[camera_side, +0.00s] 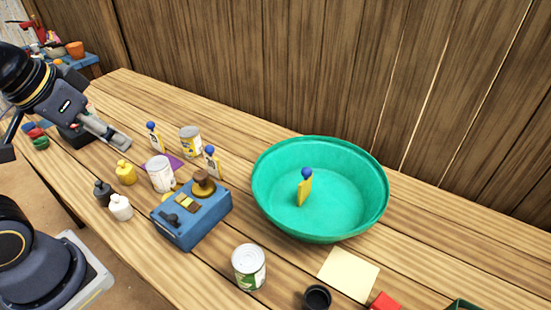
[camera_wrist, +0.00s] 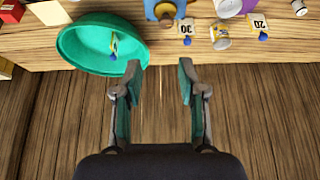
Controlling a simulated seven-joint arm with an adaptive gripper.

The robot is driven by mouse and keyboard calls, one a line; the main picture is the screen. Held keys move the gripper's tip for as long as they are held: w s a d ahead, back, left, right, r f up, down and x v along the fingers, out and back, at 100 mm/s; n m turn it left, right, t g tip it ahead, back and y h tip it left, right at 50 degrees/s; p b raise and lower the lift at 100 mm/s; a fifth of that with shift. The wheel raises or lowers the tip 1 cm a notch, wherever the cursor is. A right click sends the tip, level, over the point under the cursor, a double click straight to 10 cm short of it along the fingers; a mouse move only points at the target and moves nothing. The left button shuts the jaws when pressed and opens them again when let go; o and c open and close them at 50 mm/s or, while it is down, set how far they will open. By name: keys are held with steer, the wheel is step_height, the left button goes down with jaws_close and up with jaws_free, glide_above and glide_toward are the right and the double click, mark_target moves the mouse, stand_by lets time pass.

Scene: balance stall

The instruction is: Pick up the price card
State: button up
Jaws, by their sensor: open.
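Three yellow-and-white price cards with blue ball tops show. One price card (camera_side: 304,190) stands in the green bowl (camera_side: 262,205); it also shows in the wrist view (camera_wrist: 113,46). A second card (camera_side: 211,164) stands behind the blue scale and reads 30 in the wrist view (camera_wrist: 186,28). A third card (camera_side: 156,140) stands farther left, by a can, and reads 20 in the wrist view (camera_wrist: 259,24). My gripper (camera_wrist: 158,70) is open with nothing between its fingers. In the wrist view, its fingertips appear below and between the bowl and the 30 card, apart from every card.
A blue scale (camera_side: 190,228) stands left of the bowl. A cream sheet (camera_side: 348,272) and a black cup (camera_side: 317,298) are at the front. A plank wall (camera_side: 300,70) rises behind the table.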

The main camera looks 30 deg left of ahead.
steer(key=w+a+r+m+y, duration=0.2)
steer(key=a+r+m, duration=0.1)
steer(key=a, duration=0.1)
steer(key=m+g+y, duration=0.5)
steer(key=m+y, duration=0.5)
steer(key=m, duration=0.3)
glide_above(205, 157)
steer(key=w, duration=0.1)
step_height(205, 157, down, 16)
steer(key=d+f+m, duration=0.1)
steer(key=f, duration=0.2)
steer(key=d+f+m+y, duration=0.1)
steer(key=f, duration=0.3)
steer(key=d+f+m, duration=0.1)
steer(key=f, duration=0.2)
steer(key=shift+s+f+t+y, duration=0.2)
steer(key=shift+s+t+y, duration=0.1)
step_height(205, 157, down, 6)
steer(key=shift+a+r, duration=0.1)
steer(key=shift+x, duration=1.2)
steer(key=shift+a, duration=0.25)
steer(key=shift+c, duration=0.2)
